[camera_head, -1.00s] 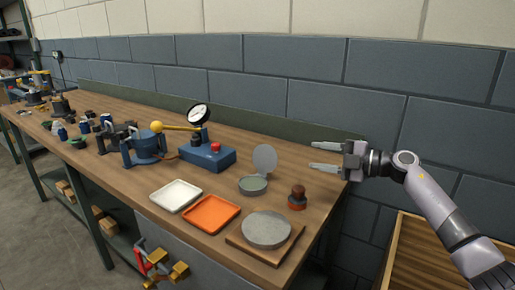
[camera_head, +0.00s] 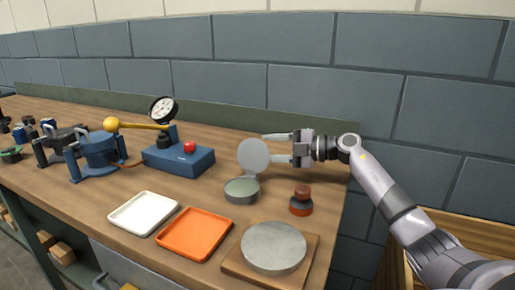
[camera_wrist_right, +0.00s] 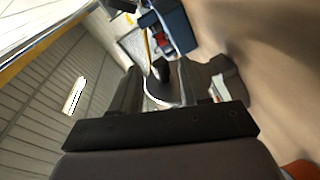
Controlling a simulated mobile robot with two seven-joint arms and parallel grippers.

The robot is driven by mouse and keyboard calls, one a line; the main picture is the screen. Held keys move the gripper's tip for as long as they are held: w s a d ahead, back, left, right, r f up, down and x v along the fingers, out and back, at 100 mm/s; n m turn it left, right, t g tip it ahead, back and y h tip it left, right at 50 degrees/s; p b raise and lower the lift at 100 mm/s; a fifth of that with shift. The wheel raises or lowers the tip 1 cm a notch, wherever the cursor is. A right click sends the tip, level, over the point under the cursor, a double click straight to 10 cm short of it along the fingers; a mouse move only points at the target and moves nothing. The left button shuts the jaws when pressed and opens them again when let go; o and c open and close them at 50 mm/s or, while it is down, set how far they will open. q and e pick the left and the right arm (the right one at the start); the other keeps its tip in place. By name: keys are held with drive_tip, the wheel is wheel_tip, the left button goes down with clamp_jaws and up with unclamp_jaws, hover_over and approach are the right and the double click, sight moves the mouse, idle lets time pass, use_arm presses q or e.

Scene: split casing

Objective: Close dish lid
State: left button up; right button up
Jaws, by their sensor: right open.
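The small grey dish (camera_head: 241,191) stands on the workbench with its round lid (camera_head: 253,155) raised upright at the back, so the dish is open. My right gripper (camera_head: 273,148) is open, with its fingers pointing left. In the head view its fingertips are beside the lid's right edge; I cannot tell whether they touch it. In the wrist view the open right gripper (camera_wrist_right: 165,78) has a pale curved edge between its fingers, perhaps the lid. My left gripper is not in view.
A blue box (camera_head: 178,160) with a red button and a dial gauge (camera_head: 163,110) stands behind left. A brown-and-red stamp-like piece (camera_head: 301,201) is right of the dish. A white tray (camera_head: 143,213), orange tray (camera_head: 195,234) and grey disc (camera_head: 273,248) lie in front.

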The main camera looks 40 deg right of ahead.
sight(258, 147)
drive_tip(key=shift+x, duration=2.05)
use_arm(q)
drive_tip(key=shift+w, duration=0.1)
use_arm(e)
clamp_jaws()
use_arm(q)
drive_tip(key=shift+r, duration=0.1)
